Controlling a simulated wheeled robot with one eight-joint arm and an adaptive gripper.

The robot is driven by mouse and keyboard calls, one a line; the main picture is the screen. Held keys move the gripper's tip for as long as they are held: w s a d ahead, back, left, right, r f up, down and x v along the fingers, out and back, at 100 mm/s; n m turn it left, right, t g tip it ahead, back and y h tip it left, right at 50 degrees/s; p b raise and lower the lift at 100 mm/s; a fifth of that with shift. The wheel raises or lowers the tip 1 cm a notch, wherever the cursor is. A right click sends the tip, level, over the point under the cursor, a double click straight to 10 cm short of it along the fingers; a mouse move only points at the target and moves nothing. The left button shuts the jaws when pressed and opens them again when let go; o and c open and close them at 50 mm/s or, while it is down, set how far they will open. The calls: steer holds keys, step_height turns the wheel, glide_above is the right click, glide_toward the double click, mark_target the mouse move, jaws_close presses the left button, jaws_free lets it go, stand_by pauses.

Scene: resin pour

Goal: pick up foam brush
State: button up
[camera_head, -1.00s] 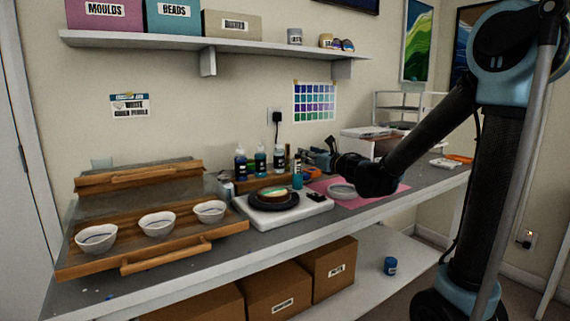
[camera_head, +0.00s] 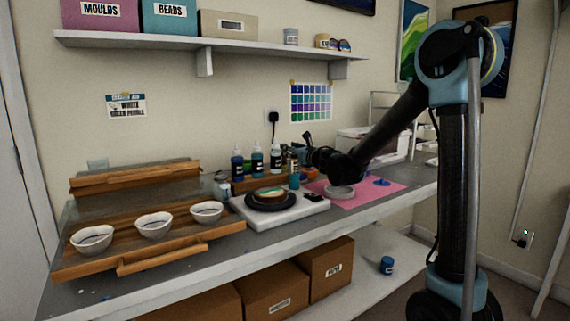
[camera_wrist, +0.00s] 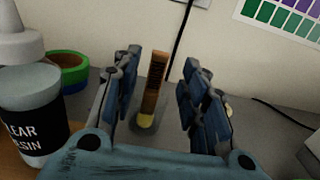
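An upright brown stick with a yellow lower end, apparently the foam brush (camera_wrist: 154,83), stands in the middle of the wrist view. Its foot is at a grey patch on the bench; I cannot tell whether that is a holder. My gripper (camera_wrist: 158,85) is open, with one blue-padded finger to the left of the brush and one to the right. Clear gaps show on both sides, and nothing is held. In the head view my gripper (camera_head: 308,140) is over the back of the bench, behind the pink mat. I cannot make out the brush clearly there.
A clear resin bottle (camera_wrist: 32,110) stands close left of my gripper, with coloured rolls (camera_wrist: 70,72) behind it. Several small bottles (camera_head: 257,161) and a turntable (camera_head: 270,199) are nearby. The pink mat (camera_head: 371,198) holds a pale dish (camera_head: 339,192). A wall and cable are behind.

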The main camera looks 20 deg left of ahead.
steer(key=x, duration=0.4)
steer(key=shift+a, duration=0.15)
steer(key=shift+c, duration=0.6)
jaws_close()
steer(key=shift+r, duration=0.1)
